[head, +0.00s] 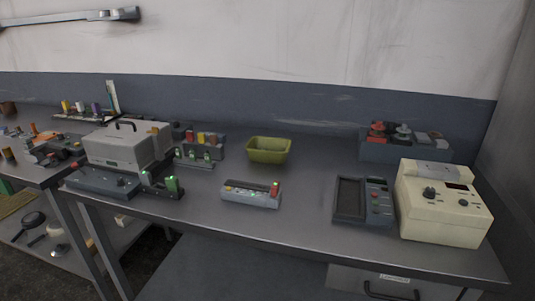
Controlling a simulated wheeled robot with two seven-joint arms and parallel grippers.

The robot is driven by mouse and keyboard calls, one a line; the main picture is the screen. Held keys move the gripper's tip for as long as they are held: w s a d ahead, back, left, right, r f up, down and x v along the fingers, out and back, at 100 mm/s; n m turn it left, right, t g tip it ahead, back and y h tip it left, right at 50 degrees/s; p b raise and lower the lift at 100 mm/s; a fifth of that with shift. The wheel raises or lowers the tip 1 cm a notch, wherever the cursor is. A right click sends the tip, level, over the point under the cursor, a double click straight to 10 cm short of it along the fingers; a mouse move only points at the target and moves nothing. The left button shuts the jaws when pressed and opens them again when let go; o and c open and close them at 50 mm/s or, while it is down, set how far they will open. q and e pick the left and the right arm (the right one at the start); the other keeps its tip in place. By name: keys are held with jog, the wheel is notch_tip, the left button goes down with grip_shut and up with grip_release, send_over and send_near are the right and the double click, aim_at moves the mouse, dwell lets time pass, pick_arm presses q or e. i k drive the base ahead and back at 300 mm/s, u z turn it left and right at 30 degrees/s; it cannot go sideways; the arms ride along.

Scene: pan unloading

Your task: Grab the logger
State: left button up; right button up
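No thing in the head view is clearly marked as the logger, so I cannot tell which device it is. A small grey device (251,196) with coloured buttons and a red knob lies near the bench's front, at the middle. A dark flat device (363,201) with a recessed tray and a button panel lies to its right. A cream box instrument (443,204) with knobs and a dark display stands at the right end. Neither of my grippers is in view.
The grey bench (300,220) has free room around the small device. A green-yellow tub (269,150) stands behind it. A grey case (125,146) with a handle stands at left. A dark bin (405,148) sits at the back right. Pans (31,221) lie on a low shelf.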

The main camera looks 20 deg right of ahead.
aim_at(246, 193)
jog(key=u, duration=0.4)
jog(key=i, duration=1.05)
jog(key=z, duration=0.35)
